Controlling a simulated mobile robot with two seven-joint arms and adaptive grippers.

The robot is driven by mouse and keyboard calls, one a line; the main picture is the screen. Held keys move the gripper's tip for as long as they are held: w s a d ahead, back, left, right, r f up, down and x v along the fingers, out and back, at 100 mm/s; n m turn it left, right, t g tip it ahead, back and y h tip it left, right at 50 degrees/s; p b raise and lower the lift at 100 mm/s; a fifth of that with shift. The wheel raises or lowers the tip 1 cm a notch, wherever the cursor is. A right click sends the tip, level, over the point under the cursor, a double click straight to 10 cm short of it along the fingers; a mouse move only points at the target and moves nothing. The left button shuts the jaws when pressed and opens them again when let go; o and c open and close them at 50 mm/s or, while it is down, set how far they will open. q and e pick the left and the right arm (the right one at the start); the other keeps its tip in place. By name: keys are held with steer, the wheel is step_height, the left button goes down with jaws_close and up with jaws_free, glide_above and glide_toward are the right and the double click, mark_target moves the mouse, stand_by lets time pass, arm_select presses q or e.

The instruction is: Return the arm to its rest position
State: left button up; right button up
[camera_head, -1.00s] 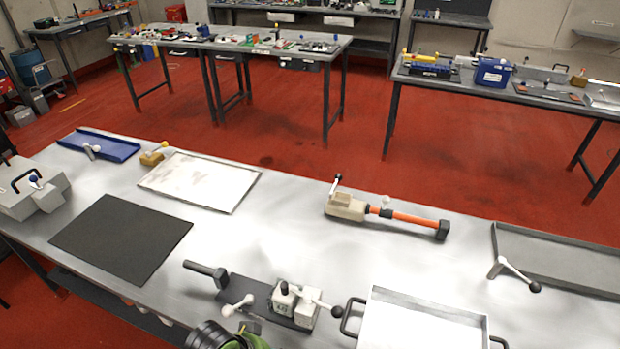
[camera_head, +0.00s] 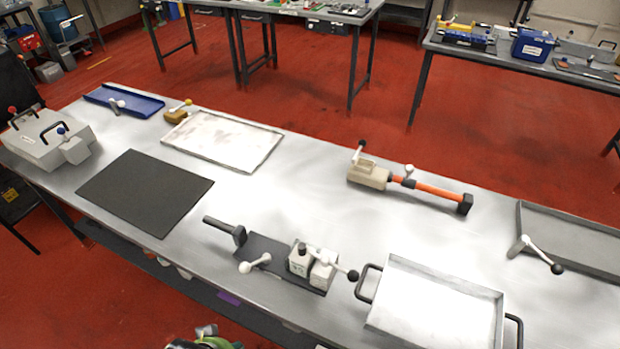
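Neither of my grippers can be made out in the head view. A small green and dark part (camera_head: 205,342) shows at the bottom edge, cut off by the frame; I cannot tell which part it is, and no fingertips show. The steel workbench (camera_head: 290,190) lies in front. On its near side is a dark plate with white blocks (camera_head: 300,258) and a ball-ended lever. Nothing in view is held.
A steel tray with black handles (camera_head: 440,310) stands at the near right, another tray (camera_head: 575,245) beyond it. A beige and orange tool (camera_head: 370,176) lies at the far edge. A black mat (camera_head: 145,192) and grey case (camera_head: 50,145) are left. Red floor lies beyond.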

arm_select(q)
steer(key=s+a+f+g+b, duration=0.1)
steer(key=s+f+b, duration=0.3)
steer(key=f, duration=1.2)
steer(key=s+f+g+b, duration=0.1)
steer(key=s+f+b, duration=0.35)
steer(key=f, duration=1.15)
steer(key=s+a+f, duration=0.2)
steer(key=s+f, duration=0.5)
steer(key=s, duration=0.3)
steer(key=shift+s, duration=0.3)
